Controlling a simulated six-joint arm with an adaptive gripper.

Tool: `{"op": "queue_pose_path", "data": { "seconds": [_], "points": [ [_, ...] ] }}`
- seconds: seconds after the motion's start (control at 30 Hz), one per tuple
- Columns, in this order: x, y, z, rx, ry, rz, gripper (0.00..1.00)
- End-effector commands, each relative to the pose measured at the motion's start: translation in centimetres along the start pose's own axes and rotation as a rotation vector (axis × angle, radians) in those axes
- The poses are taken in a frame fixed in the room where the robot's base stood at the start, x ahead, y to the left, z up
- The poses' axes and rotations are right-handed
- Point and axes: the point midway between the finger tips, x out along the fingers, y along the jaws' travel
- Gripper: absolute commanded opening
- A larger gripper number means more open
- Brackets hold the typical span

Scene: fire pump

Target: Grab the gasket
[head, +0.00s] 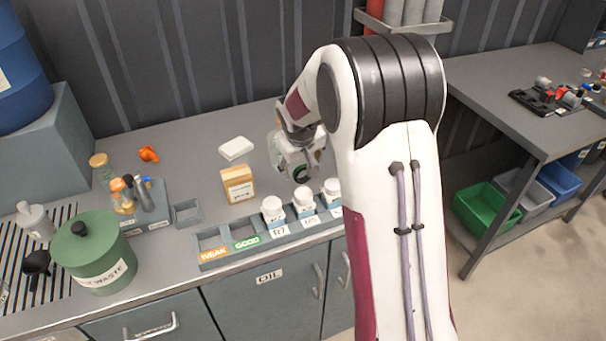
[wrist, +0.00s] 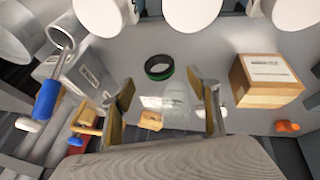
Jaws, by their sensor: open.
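The gasket (wrist: 160,67), a black ring with a green edge, lies flat on the grey counter in the wrist view. In the head view a dark ring with green (head: 302,173) shows just below my gripper, partly covered by it. My gripper (wrist: 160,84) is open and empty, its two fingers apart. The gasket sits just beyond the fingertips, between them from left to right, with no visible contact. In the head view my gripper (head: 299,158) is above the counter behind the white bottles, and its fingers are hard to make out.
White bottles (head: 303,201) stand in a labelled rack (head: 215,256) close to the gasket. A cardboard box (head: 238,185) stands left of my gripper, with a white block (head: 236,148) behind it. A clear container (wrist: 177,103) shows between my fingers in the wrist view.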

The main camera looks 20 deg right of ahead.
Motion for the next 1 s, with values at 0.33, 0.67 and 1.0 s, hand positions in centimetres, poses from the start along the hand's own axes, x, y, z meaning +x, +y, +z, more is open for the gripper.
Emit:
{"op": "queue_pose_path", "data": {
  "seconds": [0.33, 0.67, 1.0],
  "points": [
    [3.0, 0.0, 0.5, -0.001, -0.003, -0.001, 0.60],
    [5.0, 0.0, 0.4, 0.000, 0.000, -0.001, 0.60],
    [5.0, 0.0, 0.4, 0.000, 0.000, -0.001, 0.60]
  ]
}}
